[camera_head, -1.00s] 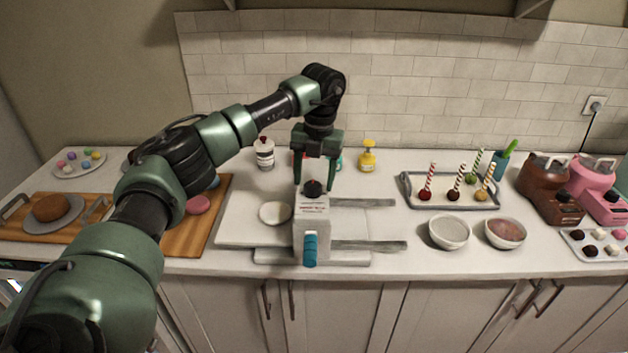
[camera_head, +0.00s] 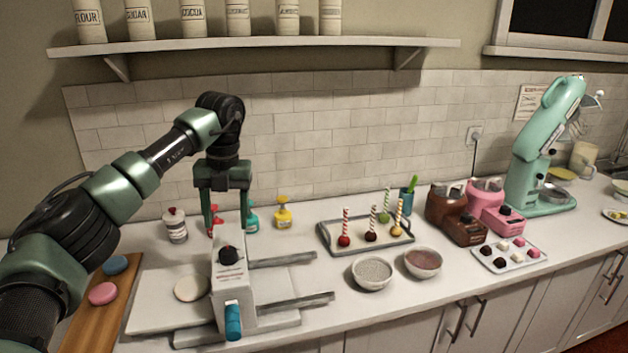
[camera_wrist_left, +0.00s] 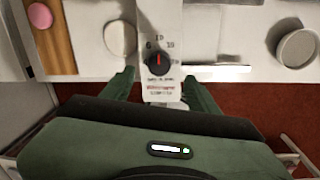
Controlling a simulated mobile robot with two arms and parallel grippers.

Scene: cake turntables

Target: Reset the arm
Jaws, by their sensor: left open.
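My left gripper (camera_head: 226,222) points down above the back of a white machine (camera_head: 233,290) with a black dial (camera_head: 230,256) and a blue handle. Its jaws are open with nothing between them. In the left wrist view the gripper (camera_wrist_left: 158,78) has its fingers on either side of the machine's front panel, with the dial (camera_wrist_left: 159,63) just beyond them. I cannot tell the exact gap between the fingers and the machine. My right gripper is in neither view.
A red bottle, a teal bottle and a yellow pump bottle (camera_head: 283,213) stand behind the gripper. To the right are a tray (camera_head: 330,240) of cake pops, two bowls (camera_head: 371,272), melting pots (camera_head: 455,212) and a mint mixer (camera_head: 545,150). A shelf (camera_head: 250,44) hangs above.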

